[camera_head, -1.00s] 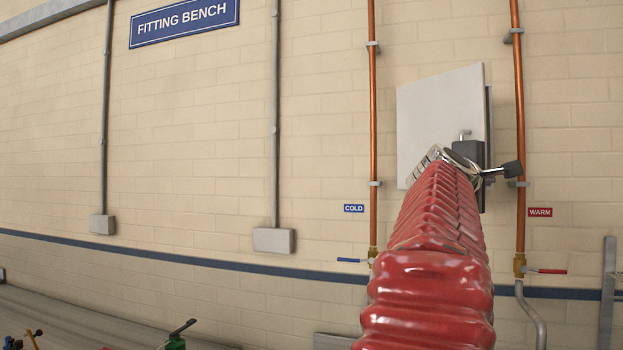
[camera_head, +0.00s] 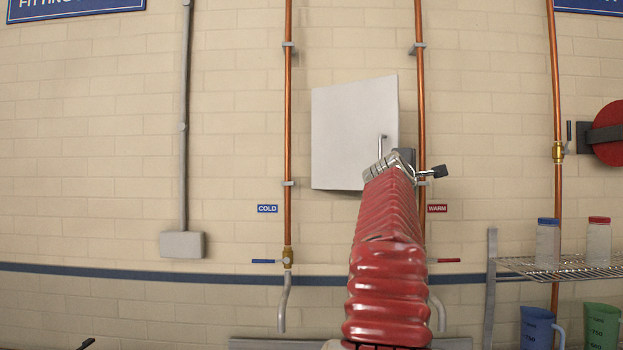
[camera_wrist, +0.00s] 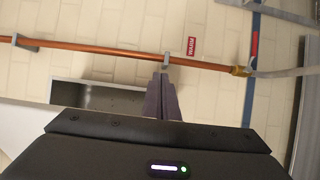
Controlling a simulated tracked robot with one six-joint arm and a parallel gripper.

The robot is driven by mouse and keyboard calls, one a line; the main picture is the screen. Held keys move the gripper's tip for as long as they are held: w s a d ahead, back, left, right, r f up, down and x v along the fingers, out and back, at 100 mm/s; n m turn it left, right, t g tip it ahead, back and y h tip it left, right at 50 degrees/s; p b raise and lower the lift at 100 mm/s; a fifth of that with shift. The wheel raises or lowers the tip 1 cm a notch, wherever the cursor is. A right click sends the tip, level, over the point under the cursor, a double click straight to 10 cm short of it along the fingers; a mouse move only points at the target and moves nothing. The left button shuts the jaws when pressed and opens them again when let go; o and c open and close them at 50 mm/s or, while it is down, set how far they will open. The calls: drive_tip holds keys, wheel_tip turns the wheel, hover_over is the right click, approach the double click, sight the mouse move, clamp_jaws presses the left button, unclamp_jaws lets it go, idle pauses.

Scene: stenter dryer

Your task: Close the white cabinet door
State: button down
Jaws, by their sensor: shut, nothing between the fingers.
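The white cabinet door (camera_head: 345,135) is on the brick wall in the head view, between two copper pipes. It stands ajar, its right edge out from the wall, with a metal handle (camera_head: 381,148) near that edge. In the wrist view the grey cabinet interior (camera_wrist: 105,98) shows, with a pale edge, probably the door (camera_wrist: 22,113), at left. My gripper (camera_head: 440,171) is just right of the door's lower right edge in the head view. Its fingers (camera_wrist: 162,97) are shut and empty in the wrist view, beside the cabinet opening. I cannot tell whether they touch anything.
Copper pipes run up the wall left (camera_head: 288,120) and right (camera_head: 419,90) of the cabinet. The right pipe (camera_wrist: 110,51) passes close to my gripper. A wire shelf (camera_head: 570,268) with jars stands at the right, and a red reel (camera_head: 608,133) hangs above it.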

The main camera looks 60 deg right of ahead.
drive_tip(key=shift+w, duration=0.15)
idle(1.4)
drive_tip(key=shift+a, duration=0.1)
drive_tip(key=s+a, duration=0.7)
drive_tip(key=a, duration=0.3)
drive_tip(key=shift+a, duration=0.4)
drive_tip(key=c, duration=2.5)
unclamp_jaws()
drive_tip(key=shift+c, duration=0.2)
